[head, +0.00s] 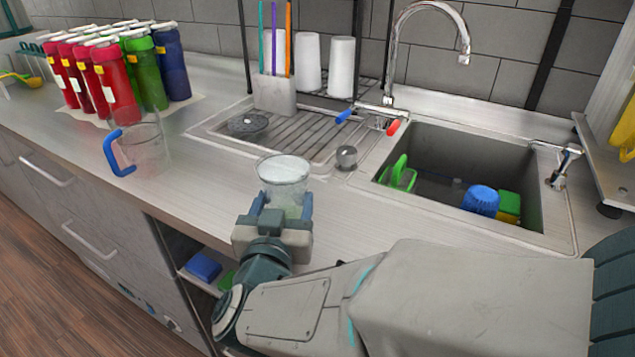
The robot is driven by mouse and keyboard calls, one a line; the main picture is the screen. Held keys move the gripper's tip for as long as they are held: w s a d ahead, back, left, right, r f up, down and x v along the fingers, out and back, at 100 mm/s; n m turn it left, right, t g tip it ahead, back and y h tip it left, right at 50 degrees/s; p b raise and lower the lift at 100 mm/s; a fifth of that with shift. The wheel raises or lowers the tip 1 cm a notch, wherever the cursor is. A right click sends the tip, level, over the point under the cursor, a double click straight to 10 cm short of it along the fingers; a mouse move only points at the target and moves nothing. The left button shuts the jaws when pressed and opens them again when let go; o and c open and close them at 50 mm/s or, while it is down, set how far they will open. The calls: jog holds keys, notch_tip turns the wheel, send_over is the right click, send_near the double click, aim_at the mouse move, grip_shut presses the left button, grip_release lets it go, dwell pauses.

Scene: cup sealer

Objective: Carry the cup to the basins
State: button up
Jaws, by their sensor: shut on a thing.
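A clear cup with a pale, whitish top (284,172) is held in front of the sink counter, near the middle of the picture. My gripper (279,205) is shut on the cup from the near side, with blue fingers at its lower part. The cup looks upright. I cannot tell whether its base touches the counter. The sink basin (440,165) is to the right of the cup; a green item (400,176), a blue scrubber (481,201) and a yellow-green sponge (508,207) lie in it. The ribbed drainboard (290,140) lies behind the cup.
A clear jug with a blue handle (148,150) stands left on the counter. Several red, green and blue bottles (110,85) stand at the back left. A faucet (390,60), white cups (341,68) and a straw holder (273,94) stand behind.

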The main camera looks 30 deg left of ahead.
jog(key=o, duration=1.3)
jog(key=shift+c, duration=0.2)
jog(key=shift+s+r, duration=0.1)
jog(key=shift+r, duration=0.05)
jog(key=v, duration=1.2)
